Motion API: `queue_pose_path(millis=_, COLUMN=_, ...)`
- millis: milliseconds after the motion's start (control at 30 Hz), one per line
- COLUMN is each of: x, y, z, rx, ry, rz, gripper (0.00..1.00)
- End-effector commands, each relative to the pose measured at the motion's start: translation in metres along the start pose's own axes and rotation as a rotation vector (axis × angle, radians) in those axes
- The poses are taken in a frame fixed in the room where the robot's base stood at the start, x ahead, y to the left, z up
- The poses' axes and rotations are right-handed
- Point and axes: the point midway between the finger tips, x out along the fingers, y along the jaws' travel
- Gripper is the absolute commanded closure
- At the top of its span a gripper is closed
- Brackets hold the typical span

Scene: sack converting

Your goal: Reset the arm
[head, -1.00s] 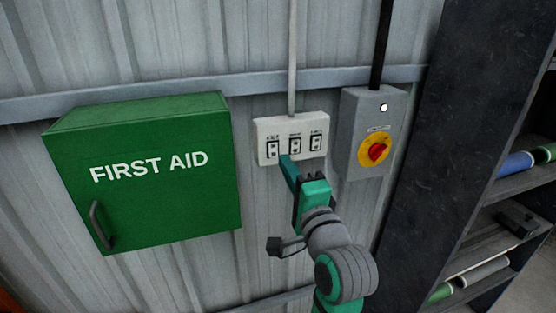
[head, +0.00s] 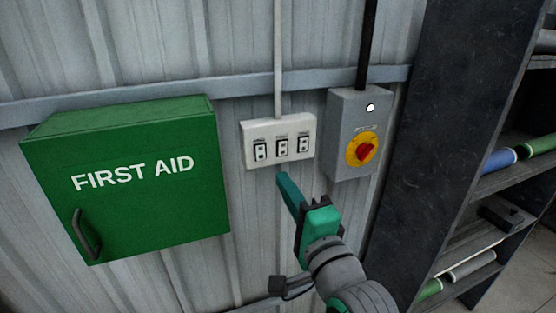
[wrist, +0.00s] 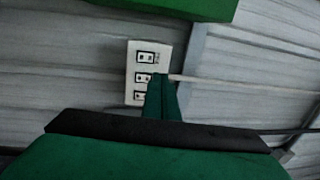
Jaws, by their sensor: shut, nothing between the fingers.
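My gripper (head: 287,182) is green with dark parts and points up toward the wall. Its fingers are shut together with nothing between them. In the head view its tip is just below the white switch panel (head: 248,152), apart from it in the picture. In the wrist view the shut fingers (wrist: 162,97) overlap the edge of the same panel (wrist: 135,70) and partly cover its lower switches. The panel carries three rocker switches in a row; their exact positions are too small to tell.
A green first aid box (head: 130,215) hangs left of the panel. A grey box (head: 345,115) with a red and yellow rotary switch (head: 366,150) is on the right. A dark post (head: 430,130) and shelves with rolls (head: 500,159) stand further right. Bare corrugated wall lies below the panel.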

Motion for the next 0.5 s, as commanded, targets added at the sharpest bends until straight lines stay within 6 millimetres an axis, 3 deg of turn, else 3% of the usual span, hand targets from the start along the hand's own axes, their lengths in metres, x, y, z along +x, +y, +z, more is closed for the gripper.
queue_pose_path(millis=267, x=-0.004, y=0.078, z=-0.006, rx=-0.076, ry=0.072, rz=0.043, gripper=1.0)
queue_pose_path(millis=500, x=-0.023, y=0.155, z=-0.004, rx=-0.2, ry=0.143, rz=0.098, gripper=1.0)
